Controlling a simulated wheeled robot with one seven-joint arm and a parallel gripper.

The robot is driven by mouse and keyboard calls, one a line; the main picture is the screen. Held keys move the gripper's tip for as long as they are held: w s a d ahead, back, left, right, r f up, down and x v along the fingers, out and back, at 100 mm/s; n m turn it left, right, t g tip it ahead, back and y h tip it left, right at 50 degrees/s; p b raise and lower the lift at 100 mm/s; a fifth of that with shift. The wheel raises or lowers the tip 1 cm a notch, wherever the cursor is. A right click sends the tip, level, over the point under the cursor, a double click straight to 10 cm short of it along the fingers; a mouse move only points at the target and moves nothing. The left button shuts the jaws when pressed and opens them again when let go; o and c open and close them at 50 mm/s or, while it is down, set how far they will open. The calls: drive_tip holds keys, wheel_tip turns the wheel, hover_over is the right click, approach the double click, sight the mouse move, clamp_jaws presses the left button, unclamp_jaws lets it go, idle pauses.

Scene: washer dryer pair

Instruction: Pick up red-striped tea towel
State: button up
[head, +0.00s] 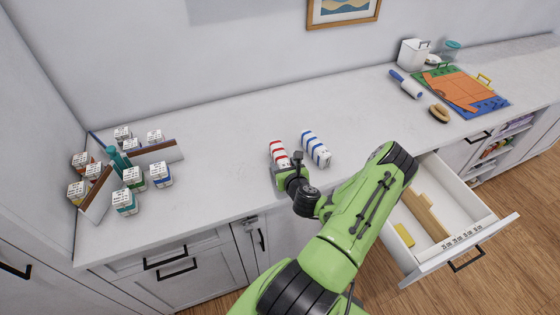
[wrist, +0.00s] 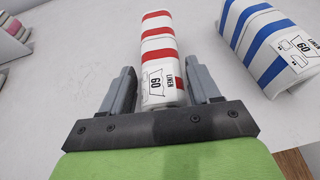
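The red-striped tea towel (head: 278,151) is a white roll with red bands lying on the white counter. My gripper (wrist: 158,85) is open, with one finger on each side of the towel's near end and a gap on both sides. In the head view my gripper (head: 284,170) is at the towel's near end and hides part of it. I cannot tell the exact height of the fingers above the counter.
A blue-striped towel (head: 316,149) lies just right of the red one. Several small cartons (head: 133,178) and brown dividers stand at the left. An open drawer (head: 450,215) juts out at the right front. The counter's middle (head: 220,130) is clear.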

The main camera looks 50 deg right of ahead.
drive_tip(key=shift+w+d+f, duration=0.2)
drive_tip(key=shift+d+f, duration=0.05)
drive_tip(key=c, duration=0.7)
drive_tip(key=shift+r, duration=0.1)
